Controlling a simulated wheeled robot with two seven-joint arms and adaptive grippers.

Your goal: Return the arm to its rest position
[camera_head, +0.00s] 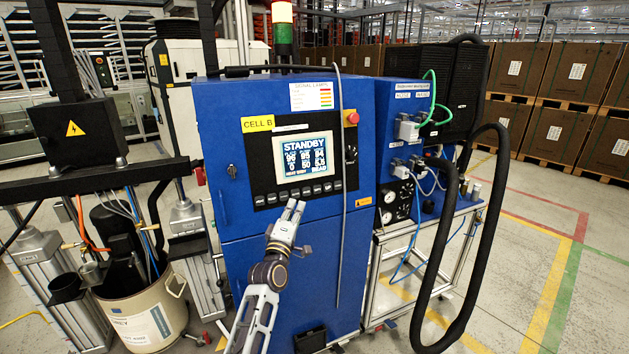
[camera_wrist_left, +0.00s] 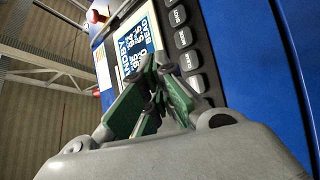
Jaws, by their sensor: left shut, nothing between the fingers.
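My left gripper (camera_head: 295,206) is raised in front of the blue control cabinet (camera_head: 235,200), just below its row of buttons. Its fingers are shut and empty. In the left wrist view the green-padded fingertips (camera_wrist_left: 155,78) are together, overlapping the view of the screen (camera_wrist_left: 140,50) and the dark buttons (camera_wrist_left: 183,37). I cannot tell whether the fingertips touch a button. In the head view the screen (camera_head: 303,157) reads STANDBY, and the row of buttons (camera_head: 297,194) sits under it. My right gripper is not in view.
A red button (camera_head: 352,117) and a hanging grey cable (camera_head: 340,230) are on the cabinet front. A drum (camera_head: 145,315) stands at the lower left. A thick black hose (camera_head: 420,290) loops at the right. Floor (camera_head: 510,290) beyond it is clear.

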